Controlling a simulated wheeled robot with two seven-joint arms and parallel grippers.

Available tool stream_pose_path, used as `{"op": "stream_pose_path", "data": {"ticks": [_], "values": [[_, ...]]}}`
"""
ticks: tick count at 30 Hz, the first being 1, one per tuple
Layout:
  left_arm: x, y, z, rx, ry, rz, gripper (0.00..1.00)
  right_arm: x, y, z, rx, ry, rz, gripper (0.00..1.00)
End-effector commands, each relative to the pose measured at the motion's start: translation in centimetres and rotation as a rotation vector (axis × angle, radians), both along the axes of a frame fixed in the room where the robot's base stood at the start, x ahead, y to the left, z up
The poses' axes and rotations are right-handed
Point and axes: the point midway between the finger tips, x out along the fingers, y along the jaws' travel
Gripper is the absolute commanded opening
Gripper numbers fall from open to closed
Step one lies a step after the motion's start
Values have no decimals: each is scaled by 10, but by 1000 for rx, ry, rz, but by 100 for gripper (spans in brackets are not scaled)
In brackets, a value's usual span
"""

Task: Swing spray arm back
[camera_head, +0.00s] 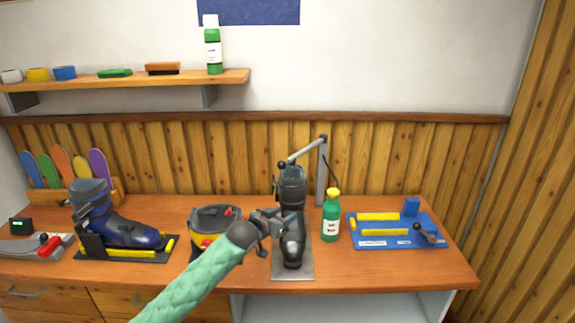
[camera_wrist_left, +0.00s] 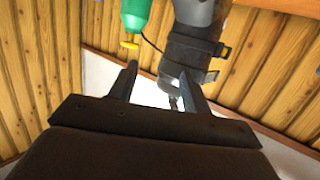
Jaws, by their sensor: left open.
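The spray arm (camera_head: 305,150) is a thin grey bar from the top of an upright grey post (camera_head: 322,175). It slants down to the left and its dark end is over the top of the black boot (camera_head: 292,190), which stands on a grey plate (camera_head: 293,274). My left gripper (camera_head: 282,217) is open, in front of the boot's shaft and below the spray arm; contact with the boot cannot be told. In the left wrist view its two fingers (camera_wrist_left: 157,80) are apart with nothing between them, and the boot (camera_wrist_left: 193,50) shows beyond. My right gripper is not in view.
A green bottle (camera_head: 331,222) with a yellow cap stands right of the boot. Right of it is a blue fixture (camera_head: 395,234); left are a round dark container (camera_head: 212,218) and a blue boot (camera_head: 120,230) on a stand. A shelf (camera_head: 130,82) hangs above.

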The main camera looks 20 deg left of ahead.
Motion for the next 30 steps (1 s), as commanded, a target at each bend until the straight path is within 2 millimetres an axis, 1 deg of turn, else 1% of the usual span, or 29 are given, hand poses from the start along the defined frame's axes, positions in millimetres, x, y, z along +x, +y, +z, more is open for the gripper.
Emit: {"op": "stream_pose_path", "data": {"ticks": [1, 3, 6, 10, 15, 20, 30], "values": [[18, 10, 21, -9, -40, -1, 48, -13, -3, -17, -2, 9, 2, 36], [37, 21, 45, -30, -86, -4, 48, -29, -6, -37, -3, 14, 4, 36], [58, 36, 74, -53, -142, -7, 48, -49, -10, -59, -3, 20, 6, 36], [73, 48, 100, -75, -187, -10, 48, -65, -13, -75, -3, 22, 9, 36], [81, 54, 113, -85, -210, -13, 48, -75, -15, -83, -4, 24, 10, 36], [91, 51, 115, -87, -210, -11, 48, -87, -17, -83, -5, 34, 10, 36], [132, 36, 116, -87, -210, -11, 48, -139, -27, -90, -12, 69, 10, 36]]}}
